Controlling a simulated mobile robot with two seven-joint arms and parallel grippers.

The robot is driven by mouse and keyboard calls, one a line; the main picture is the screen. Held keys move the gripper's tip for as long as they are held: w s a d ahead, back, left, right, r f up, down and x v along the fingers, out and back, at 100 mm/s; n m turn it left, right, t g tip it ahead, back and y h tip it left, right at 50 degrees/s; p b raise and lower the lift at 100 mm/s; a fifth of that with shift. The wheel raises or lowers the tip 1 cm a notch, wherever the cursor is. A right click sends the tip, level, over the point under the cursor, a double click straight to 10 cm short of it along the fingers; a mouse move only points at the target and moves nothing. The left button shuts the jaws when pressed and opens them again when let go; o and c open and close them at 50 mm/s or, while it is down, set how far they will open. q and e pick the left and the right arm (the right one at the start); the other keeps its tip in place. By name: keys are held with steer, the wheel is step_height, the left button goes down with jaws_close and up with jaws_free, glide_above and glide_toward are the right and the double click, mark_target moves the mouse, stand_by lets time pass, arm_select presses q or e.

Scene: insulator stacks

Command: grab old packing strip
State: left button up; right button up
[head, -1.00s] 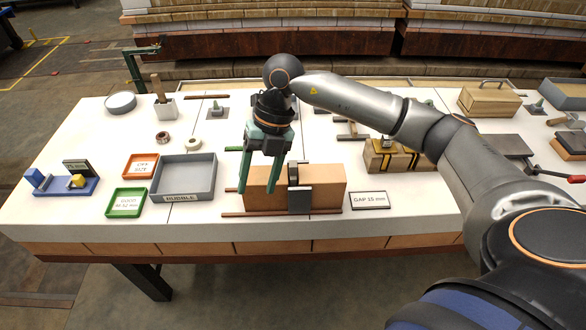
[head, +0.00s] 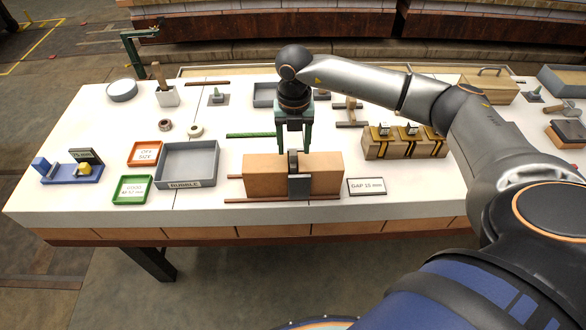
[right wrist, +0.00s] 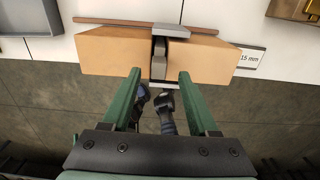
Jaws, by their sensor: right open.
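Two tan blocks (head: 262,174) stand end to end at the front of the white table, with a narrow gap between them. A dark upright strip (head: 293,162), which looks like the packing strip, sits in the gap and rises slightly above the block tops. A grey plate (head: 299,186) stands against the front of the blocks at the gap. My right gripper (head: 293,151) is open and empty, pointing down at the gap. In the right wrist view its green fingers (right wrist: 160,74) lie either side of the line of the dark strip (right wrist: 159,48). My left gripper does not show.
A grey rubble tray (head: 214,165) stands left of the blocks, a gap sign (head: 367,186) to the right. A green strip (head: 250,135) lies behind, and brown rods lie beside the blocks. A clamped tan block (head: 385,150) stands further right.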

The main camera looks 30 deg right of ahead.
mark_target(293, 152)
step_height(293, 152, down, 3)
steer(key=shift+w+f, duration=0.15)
steer(key=shift+f, duration=0.05)
jaws_close()
stand_by(0.4)
stand_by(1.0)
